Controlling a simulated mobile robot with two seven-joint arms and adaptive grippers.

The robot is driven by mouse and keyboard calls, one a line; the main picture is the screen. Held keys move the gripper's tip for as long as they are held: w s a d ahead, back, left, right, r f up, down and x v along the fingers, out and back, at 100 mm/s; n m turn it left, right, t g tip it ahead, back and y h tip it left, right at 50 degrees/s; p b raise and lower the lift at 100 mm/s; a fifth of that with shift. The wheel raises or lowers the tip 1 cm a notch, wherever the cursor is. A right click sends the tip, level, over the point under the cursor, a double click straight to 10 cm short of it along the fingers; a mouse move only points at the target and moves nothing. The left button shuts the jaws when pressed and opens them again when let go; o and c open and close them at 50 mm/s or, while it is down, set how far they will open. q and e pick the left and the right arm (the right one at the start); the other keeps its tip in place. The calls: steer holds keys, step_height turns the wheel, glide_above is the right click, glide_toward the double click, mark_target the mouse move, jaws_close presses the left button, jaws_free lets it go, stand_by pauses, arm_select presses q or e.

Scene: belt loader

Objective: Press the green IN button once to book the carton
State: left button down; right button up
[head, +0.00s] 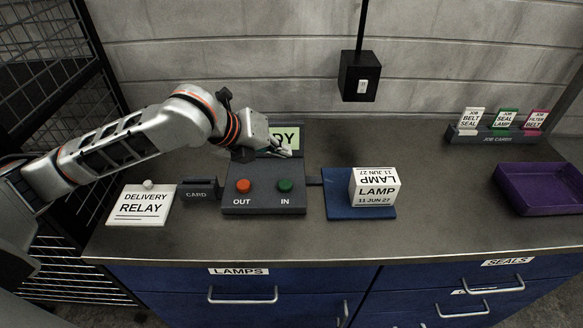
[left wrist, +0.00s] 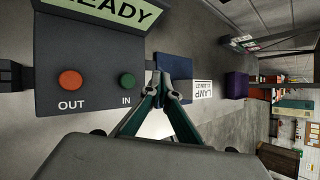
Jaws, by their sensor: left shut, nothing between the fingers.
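The green IN button (head: 285,185) is on the right of a dark console (head: 264,207), beside the red OUT button (head: 243,186). It also shows in the left wrist view (left wrist: 127,81). My left gripper (head: 288,152) is shut and empty, behind and above the green button in the head view, apart from it. In the left wrist view its fingertips (left wrist: 168,92) are right of the button. The white LAMP carton (head: 373,190) sits on a blue pad (head: 343,211) right of the console. My left gripper partly hides the green display (head: 287,134). My right gripper is out of view.
A DELIVERY RELAY box (head: 142,206) and a CARD reader (head: 199,194) stand left of the console. A black box (head: 358,78) hangs above the bench. A job card rack (head: 496,135) and purple tray (head: 542,188) are at right. The front strip of bench is clear.

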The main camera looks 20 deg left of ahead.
arm_select(q)
steer(key=b, duration=0.2)
glide_above(283, 185)
step_height(283, 185, down, 6)
steer(key=shift+f+b, duration=0.35)
steer(key=shift+f, duration=0.9)
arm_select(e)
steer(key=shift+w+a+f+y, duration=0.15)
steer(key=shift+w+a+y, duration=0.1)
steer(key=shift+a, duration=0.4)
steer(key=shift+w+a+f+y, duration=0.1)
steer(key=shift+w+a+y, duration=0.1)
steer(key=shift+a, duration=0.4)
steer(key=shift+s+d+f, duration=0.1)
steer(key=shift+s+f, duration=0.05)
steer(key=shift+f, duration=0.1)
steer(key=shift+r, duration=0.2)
arm_select(q)
steer(key=shift+f, duration=0.35)
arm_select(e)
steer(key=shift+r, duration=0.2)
